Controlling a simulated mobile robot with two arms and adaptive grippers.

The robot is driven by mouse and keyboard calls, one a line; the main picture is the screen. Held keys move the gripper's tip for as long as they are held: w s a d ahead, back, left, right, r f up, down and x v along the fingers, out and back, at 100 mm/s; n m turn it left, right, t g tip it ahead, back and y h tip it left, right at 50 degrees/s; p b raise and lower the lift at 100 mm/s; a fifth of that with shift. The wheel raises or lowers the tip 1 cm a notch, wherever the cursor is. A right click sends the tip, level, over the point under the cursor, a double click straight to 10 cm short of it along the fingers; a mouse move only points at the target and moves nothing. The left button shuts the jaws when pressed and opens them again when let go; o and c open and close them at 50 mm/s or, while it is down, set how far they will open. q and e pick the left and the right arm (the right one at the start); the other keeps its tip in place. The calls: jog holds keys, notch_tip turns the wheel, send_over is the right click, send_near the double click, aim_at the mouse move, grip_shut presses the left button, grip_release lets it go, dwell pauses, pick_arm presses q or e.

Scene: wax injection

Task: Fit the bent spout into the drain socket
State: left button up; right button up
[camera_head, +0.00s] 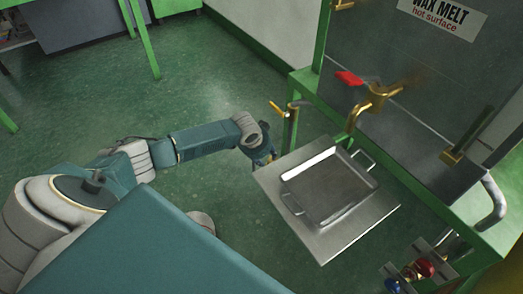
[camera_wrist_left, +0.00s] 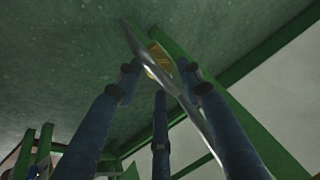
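The brass valve (camera_head: 372,97) with its red handle (camera_head: 348,78) is on the front of the dark wax tank. The drain socket cannot be made out for certain. My left gripper (camera_head: 265,157) is low beside the left corner of the steel shelf, small and partly hidden. In the left wrist view its blue fingers (camera_wrist_left: 161,80) surround a small yellow brass piece (camera_wrist_left: 158,62) near their tips. Whether they grip it, and whether it belongs to the bent spout, cannot be told. My right gripper is not seen.
The steel shelf (camera_head: 325,245) carries a metal tray (camera_head: 328,188) with handles below the valve. The green frame (camera_head: 307,88) and bent grey pipes (camera_head: 495,203) flank the tank (camera_head: 420,85). Red and blue knobs (camera_head: 424,267) are at lower right. Green floor (camera_head: 200,90) lies open at left.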

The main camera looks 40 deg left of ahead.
pick_arm(q)
jog(key=v, duration=1.1)
dwell(0.5)
